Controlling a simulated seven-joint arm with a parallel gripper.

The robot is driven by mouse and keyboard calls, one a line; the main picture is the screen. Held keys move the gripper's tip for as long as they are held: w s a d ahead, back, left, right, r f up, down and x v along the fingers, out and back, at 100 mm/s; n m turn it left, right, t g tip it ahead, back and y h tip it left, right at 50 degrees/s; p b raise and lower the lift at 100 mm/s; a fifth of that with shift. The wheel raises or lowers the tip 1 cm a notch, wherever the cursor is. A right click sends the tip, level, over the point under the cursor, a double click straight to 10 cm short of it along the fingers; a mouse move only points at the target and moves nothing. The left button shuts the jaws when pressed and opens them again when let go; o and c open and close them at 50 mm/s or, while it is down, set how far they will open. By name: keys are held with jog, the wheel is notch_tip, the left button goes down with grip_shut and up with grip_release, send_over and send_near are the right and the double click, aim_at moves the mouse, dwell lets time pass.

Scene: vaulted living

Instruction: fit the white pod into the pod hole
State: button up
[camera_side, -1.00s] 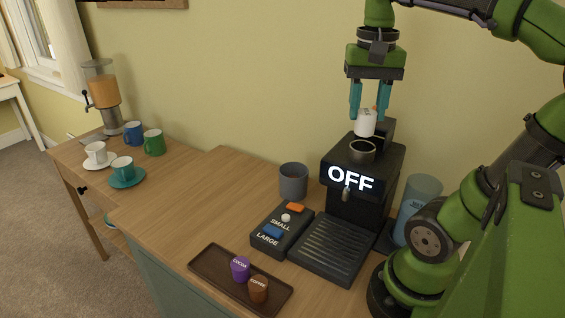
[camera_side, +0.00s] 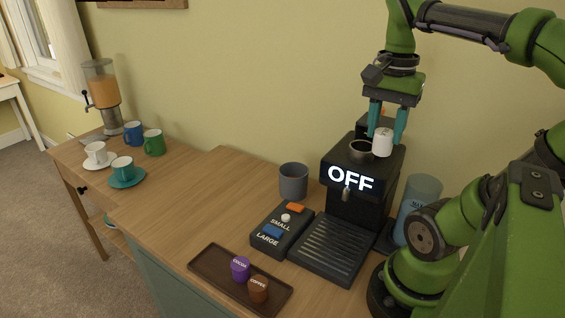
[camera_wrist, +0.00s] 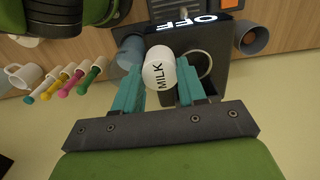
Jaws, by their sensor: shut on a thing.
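The white pod (camera_side: 382,142), marked MILK in the wrist view (camera_wrist: 159,70), is held between the teal fingers of my gripper (camera_side: 387,122). The black coffee machine (camera_side: 337,199) shows OFF on its front. The pod hole (camera_side: 361,149) is a round ringed opening on the machine's top. In the side view the pod is just right of the hole, beside it and not in it. In the wrist view the pod hole (camera_wrist: 203,66) shows right of the pod, partly behind my right finger. I cannot tell whether the pod touches the machine's top.
A button box (camera_side: 281,231) and a grey cup (camera_side: 293,181) stand left of the machine. A brown tray (camera_side: 213,268) holds a purple cocoa pod (camera_side: 240,268) and a brown coffee pod (camera_side: 258,289). A bluish container (camera_side: 423,192) stands to the right.

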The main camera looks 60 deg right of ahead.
jog(key=w+d, duration=0.2)
jog(key=w, duration=0.1)
jog(key=w+d, duration=0.1)
jog(key=shift+w+d+f, duration=0.15)
jog(key=shift+w+f, duration=0.15)
jog(key=shift+w, duration=0.05)
jog(key=shift+f, duration=1.75)
jog(key=shift+f, duration=0.1)
jog(key=o, duration=1)
notch_tip(320, 180, up, 12)
jog(key=w+a+f+n+t+y, duration=0.1)
jog(key=w+a+f+n+t, duration=0.1)
jog(key=a+f+n, duration=0.4)
jog(key=w+a+f+n+t+y, duration=0.1)
jog(key=w+a+f+n+t, duration=0.1)
jog(key=a+f+n+t, duration=0.3)
jog(key=a+f+n, duration=0.1)
jog(key=a+n, duration=0.2)
jog(key=a, duration=0.2)
jog(key=shift+w+a+f, duration=0.15)
jog(key=shift+w+f, duration=0.2)
jog(key=shift+f, duration=0.05)
